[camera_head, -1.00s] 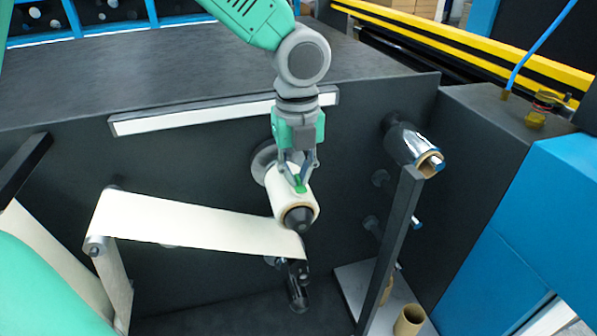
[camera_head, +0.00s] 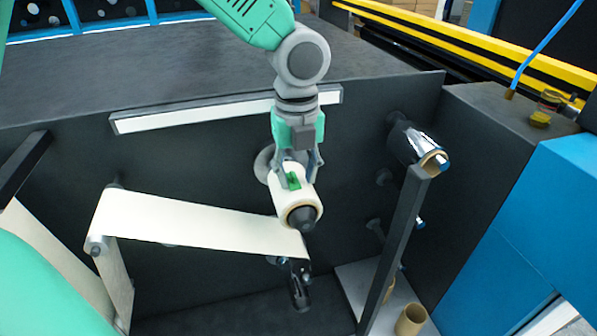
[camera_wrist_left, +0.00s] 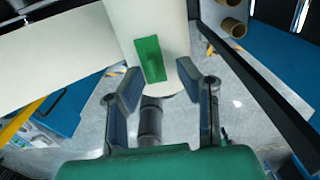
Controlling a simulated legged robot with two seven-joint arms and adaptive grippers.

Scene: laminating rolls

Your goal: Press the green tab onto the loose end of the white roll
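The white roll (camera_head: 283,201) sits on a dark spindle on the black machine wall, and its web stretches left. The green tab (camera_head: 293,181) lies flat on the roll's upper surface. It also shows as a green rectangle on the white material in the left wrist view (camera_wrist_left: 150,58). My left gripper (camera_head: 299,178) hangs over the roll with its fingers spread either side of the tab. I cannot make out the loose end's edge under the tab. My right gripper is out of view.
A chrome roller (camera_head: 418,146) and a dark upright bar (camera_head: 393,250) stand to the right. A cardboard core (camera_head: 411,319) stands at the lower right. A lower black spindle (camera_head: 299,287) juts out below the roll. The white web (camera_head: 190,222) blocks the left side.

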